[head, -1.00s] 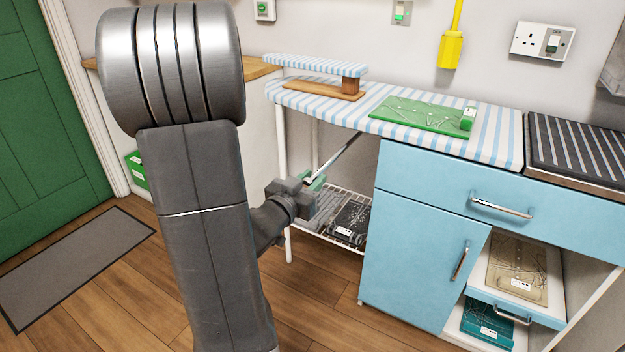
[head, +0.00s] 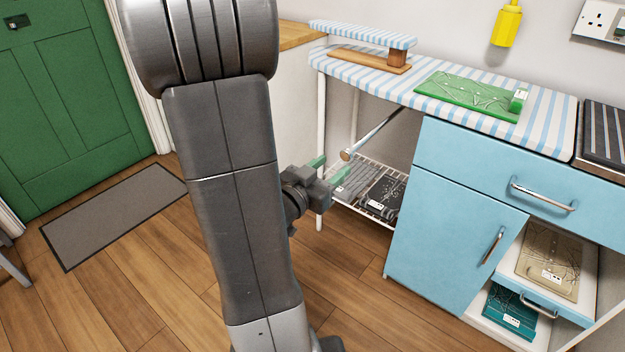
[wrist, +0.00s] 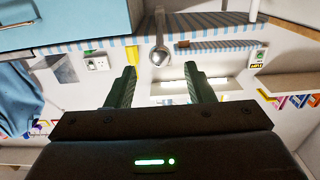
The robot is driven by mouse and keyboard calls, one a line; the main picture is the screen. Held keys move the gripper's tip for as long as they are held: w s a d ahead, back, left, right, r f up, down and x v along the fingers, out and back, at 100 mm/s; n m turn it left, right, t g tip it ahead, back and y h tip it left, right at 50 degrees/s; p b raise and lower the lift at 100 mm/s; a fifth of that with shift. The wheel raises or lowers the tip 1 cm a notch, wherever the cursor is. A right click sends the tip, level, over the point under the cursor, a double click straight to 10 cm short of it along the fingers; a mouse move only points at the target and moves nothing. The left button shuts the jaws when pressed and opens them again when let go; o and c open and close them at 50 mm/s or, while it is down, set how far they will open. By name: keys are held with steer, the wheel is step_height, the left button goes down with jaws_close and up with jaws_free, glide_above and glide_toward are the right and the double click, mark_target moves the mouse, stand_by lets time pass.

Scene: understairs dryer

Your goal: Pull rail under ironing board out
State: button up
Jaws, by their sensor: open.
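The rail (head: 375,136) is a thin metal rod with a rounded end, sticking out from under the striped ironing board (head: 462,114) toward the front left. My gripper (head: 333,166) is just in front of its outer end, with green fingers spread open and nothing between them. In the wrist view, the rail (wrist: 160,52) shows nearly end-on, its rounded end centred just beyond the open fingers (wrist: 161,76). The rail's inner end is hidden under the board.
A wire shelf (head: 352,185) with dark items sits below the rail. A blue cabinet (head: 450,215) stands to the right, its lower pull-out tray (head: 585,303) partly out. A green board (head: 470,95) lies on the ironing board. The wooden floor (head: 140,270) at left is open around a mat.

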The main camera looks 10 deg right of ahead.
mark_target(344, 156)
steer(key=shift+p+v, duration=0.35)
steer(key=shift+v, duration=2.65)
steer(key=shift+b+x, duration=1.05)
steer(key=shift+x, duration=5.95)
